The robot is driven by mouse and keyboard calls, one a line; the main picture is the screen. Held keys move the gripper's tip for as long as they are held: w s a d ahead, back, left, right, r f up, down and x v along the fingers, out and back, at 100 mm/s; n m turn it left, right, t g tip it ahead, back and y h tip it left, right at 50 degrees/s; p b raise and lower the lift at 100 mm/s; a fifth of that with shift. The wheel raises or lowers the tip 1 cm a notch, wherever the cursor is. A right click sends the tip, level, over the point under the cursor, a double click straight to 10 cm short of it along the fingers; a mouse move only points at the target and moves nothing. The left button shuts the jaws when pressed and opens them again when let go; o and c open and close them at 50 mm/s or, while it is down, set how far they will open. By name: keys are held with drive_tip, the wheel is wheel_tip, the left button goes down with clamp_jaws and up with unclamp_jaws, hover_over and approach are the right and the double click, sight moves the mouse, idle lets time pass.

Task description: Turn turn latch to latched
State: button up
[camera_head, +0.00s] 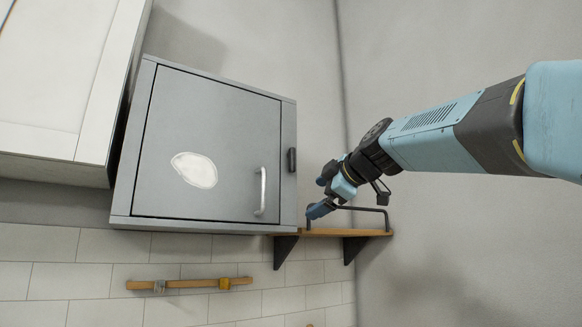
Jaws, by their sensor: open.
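The turn latch (291,160) is a small dark upright piece on the right frame of a grey cabinet (288,120), beside the door's right edge. It appears vertical and does not visibly reach across onto the door. The grey cabinet door (215,110) looks shut, with a pale oval patch and a silver bar handle (260,191) at its lower right. My gripper (319,195) is open and empty, with blue fingertips pointing left. In the picture it is right of and a little below the latch, apart from it. Nothing hides the latch.
A wooden shelf (325,232) with dark brackets and a dark rail sits below my gripper. A wooden wall rail (190,284) runs below the cabinet. A white cupboard (60,75) stands at the left. The grey wall behind my arm is bare.

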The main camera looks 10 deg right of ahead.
sight(294, 160)
drive_tip(key=w+d+r+n+t, duration=0.25)
drive_tip(key=r+n, duration=0.35)
drive_tip(key=r, duration=0.7)
drive_tip(key=shift+t+y, duration=0.35)
drive_tip(key=shift+y, duration=0.05)
drive_tip(key=x, duration=1.4)
drive_tip(key=shift+w+a+r, duration=0.1)
drive_tip(key=shift+w+r, duration=0.1)
drive_tip(key=shift+c, duration=0.2)
